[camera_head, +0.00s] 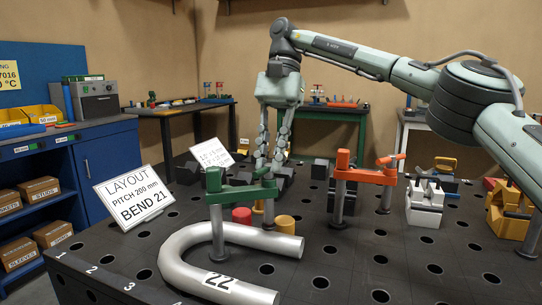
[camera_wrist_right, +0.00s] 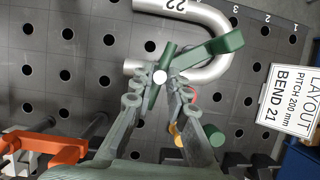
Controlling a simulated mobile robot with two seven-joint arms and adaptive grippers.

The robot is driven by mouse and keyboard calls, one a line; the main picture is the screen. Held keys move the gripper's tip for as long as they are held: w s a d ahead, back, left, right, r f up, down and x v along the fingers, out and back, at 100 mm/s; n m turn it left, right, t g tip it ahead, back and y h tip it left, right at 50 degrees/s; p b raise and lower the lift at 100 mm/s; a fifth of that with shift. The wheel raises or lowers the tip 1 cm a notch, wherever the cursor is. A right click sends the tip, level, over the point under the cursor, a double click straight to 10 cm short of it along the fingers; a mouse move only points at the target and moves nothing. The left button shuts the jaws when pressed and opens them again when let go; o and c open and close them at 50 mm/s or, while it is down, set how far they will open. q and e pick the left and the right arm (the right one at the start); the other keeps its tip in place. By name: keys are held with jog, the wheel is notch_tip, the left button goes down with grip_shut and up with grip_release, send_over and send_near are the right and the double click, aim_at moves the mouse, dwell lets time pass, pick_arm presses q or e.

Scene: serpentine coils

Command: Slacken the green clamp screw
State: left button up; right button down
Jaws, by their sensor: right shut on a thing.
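The green clamp (camera_head: 240,192) stands on the dark perforated table, its arm reaching over the bent grey pipe (camera_head: 200,262) marked 22. Its screw (camera_head: 268,205) hangs at the right end of that arm. In the right wrist view, the screw's green crossbar (camera_wrist_right: 167,60) and pale round top lie between my fingertips. My right gripper (camera_head: 268,168) comes down from above and is shut on the screw's top; it also shows in the right wrist view (camera_wrist_right: 158,88). The fingers hide part of the handle. My left gripper is not in view.
An orange clamp (camera_head: 365,174) stands to the right. Red (camera_head: 242,216) and yellow (camera_head: 285,224) cylinders stand near the pipe. A layout sign (camera_head: 134,197) stands at the left. White (camera_head: 425,203) and yellow (camera_head: 508,212) fixtures occupy the right side. The front right of the table is clear.

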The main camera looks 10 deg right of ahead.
jog(key=shift+a+n+h, duration=0.1)
jog(key=shift+n+h, duration=0.2)
jog(key=shift+n, duration=0.5)
jog(key=c, duration=1.5)
grip_release()
jog(key=shift+o, duration=0.2)
